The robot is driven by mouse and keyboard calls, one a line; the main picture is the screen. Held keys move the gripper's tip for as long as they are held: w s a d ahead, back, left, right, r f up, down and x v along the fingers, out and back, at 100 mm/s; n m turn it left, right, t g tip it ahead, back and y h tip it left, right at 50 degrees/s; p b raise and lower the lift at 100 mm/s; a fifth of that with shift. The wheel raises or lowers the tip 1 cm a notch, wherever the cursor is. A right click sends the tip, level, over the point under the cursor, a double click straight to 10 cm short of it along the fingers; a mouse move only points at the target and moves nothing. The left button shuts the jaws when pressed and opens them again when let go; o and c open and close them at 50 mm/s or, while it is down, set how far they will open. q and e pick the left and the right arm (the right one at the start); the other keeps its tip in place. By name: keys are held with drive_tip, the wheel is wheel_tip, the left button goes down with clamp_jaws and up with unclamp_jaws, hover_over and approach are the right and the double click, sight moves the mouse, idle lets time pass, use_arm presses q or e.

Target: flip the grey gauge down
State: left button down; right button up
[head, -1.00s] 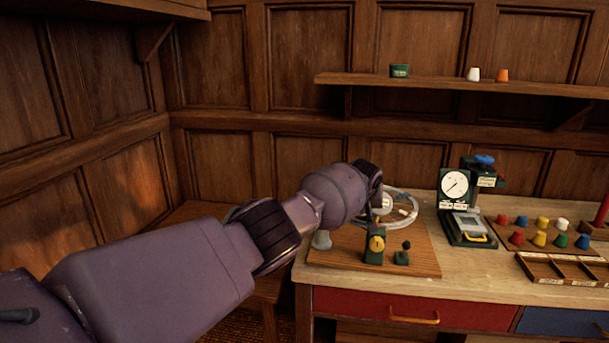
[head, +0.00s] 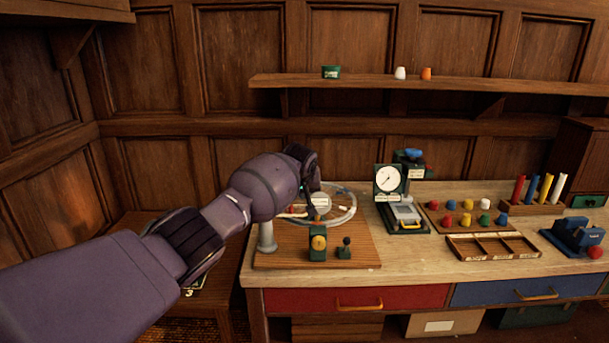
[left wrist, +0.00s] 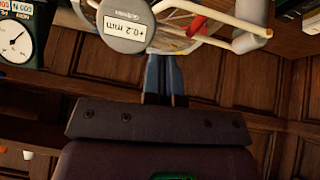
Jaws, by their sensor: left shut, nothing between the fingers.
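The grey gauge (head: 321,202) is a round grey disc on the wooden board at the left of the bench, beside a clear ring. In the left wrist view the gauge (left wrist: 124,26) is large at the top, with a white label reading "+0.2 mm". My left gripper (head: 309,205) is right at the gauge, partly hidden by my own wrist. In the left wrist view its blue-grey fingers (left wrist: 164,62) are together and empty, with tips close beside the gauge. I cannot tell whether they touch it. My right gripper is out of view.
A grey post (head: 266,238), a green block with a yellow dial (head: 318,243) and a small lever (head: 345,246) stand near the gauge. A white-faced dial (head: 388,180), coloured pegs (head: 467,203) and a wooden tray (head: 493,246) lie to the right.

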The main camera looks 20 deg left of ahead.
use_arm(q)
drive_tip(key=v, duration=0.7)
drive_tip(key=shift+d+r, duration=0.2)
drive_tip(key=shift+d, duration=0.1)
